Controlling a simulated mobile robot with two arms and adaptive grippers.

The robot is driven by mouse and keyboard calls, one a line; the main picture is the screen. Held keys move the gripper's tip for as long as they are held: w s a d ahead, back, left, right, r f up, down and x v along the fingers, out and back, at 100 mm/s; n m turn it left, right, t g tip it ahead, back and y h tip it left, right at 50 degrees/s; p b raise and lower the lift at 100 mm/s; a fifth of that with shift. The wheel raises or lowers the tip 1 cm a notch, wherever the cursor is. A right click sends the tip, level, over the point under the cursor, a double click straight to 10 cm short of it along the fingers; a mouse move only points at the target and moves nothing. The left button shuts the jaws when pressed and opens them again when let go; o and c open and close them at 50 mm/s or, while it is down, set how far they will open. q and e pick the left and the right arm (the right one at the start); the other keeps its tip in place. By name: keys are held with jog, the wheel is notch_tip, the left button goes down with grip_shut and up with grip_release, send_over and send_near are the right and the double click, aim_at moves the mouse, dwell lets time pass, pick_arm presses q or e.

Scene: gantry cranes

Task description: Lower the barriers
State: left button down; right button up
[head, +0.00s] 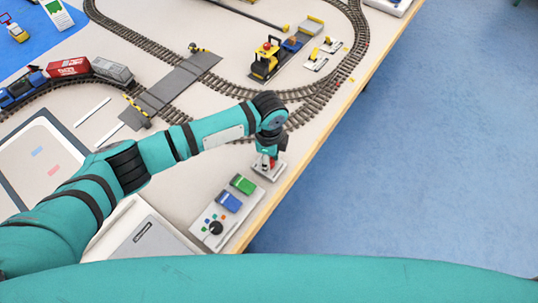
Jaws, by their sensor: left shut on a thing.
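My left gripper (269,157) reaches down at the table's right edge. It is shut on what looks like a small red lever, mostly hidden by the fingers, on a pale switch base (278,173). The grey level crossing (170,90) lies across the tracks. A yellow-and-black barrier (136,106) stands at its near end, and another small yellow-and-black barrier (197,48) is at its far end. Their exact angle is too small to tell. My right gripper is not in view.
A control panel (210,232) with a blue button, a green button and a black knob is nearer me. A yellow engine (266,58), lever switches (315,60) and a train (67,67) stand farther off. Blue floor (430,150) lies beyond the table's right edge.

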pick_arm(q)
jog(key=shift+r+m+p, duration=0.1)
jog(key=shift+m+p, duration=0.25)
jog(key=shift+m, duration=1.35)
jog(key=c, duration=1)
grip_release()
jog(key=shift+o, duration=0.2)
notch_tip(320, 180, up, 12)
